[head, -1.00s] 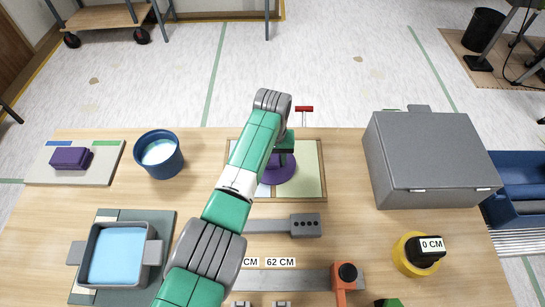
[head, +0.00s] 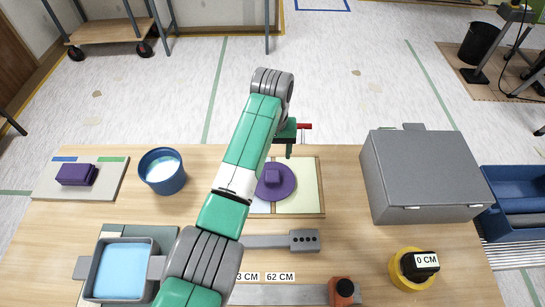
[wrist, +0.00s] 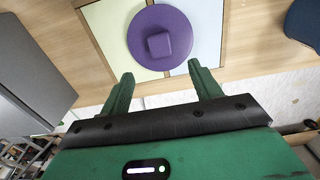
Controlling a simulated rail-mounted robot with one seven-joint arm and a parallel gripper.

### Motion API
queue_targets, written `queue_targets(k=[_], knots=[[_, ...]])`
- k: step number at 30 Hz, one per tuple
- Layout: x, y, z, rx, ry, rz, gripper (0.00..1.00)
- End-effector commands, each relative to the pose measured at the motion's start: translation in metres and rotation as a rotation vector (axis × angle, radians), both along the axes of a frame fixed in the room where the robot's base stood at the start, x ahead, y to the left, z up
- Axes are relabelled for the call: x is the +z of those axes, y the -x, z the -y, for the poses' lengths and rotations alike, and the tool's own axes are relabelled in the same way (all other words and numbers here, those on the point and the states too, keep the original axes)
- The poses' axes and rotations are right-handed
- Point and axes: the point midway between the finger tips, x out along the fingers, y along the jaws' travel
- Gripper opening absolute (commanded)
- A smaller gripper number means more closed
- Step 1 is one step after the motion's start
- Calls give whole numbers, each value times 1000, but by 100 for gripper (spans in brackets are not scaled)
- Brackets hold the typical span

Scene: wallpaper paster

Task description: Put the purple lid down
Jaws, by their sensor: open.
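The purple lid (head: 283,190) is a round disc with a square knob on top. It lies flat on a wood-framed board (head: 302,184) with pale blue and pale yellow halves. My gripper (head: 290,148) is at the board's far edge, behind and above the lid, partly hidden by my arm. In the wrist view the lid (wrist: 160,28) lies across the line between the board's two halves. There my gripper (wrist: 163,78) has its two green fingers wide apart with nothing between them, clear of the knob.
A blue pot (head: 162,172) with pale liquid and a board with a purple block (head: 76,174) stand at left. A tray of blue liquid (head: 122,270) is front left. A large grey box (head: 425,175) stands right, with a yellow tape measure (head: 412,268) in front.

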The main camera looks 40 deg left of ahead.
Motion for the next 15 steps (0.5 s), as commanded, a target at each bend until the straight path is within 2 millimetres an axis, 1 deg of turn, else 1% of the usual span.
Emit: queue_targets(k=[3,12,14,15], knots=[[4,0,0,0,-1,1,63],[4,-1,1,-2,-2,2,63],[6,-8,6,-20,-13,29,63],[12,-20,16,-49,-34,75,63]])
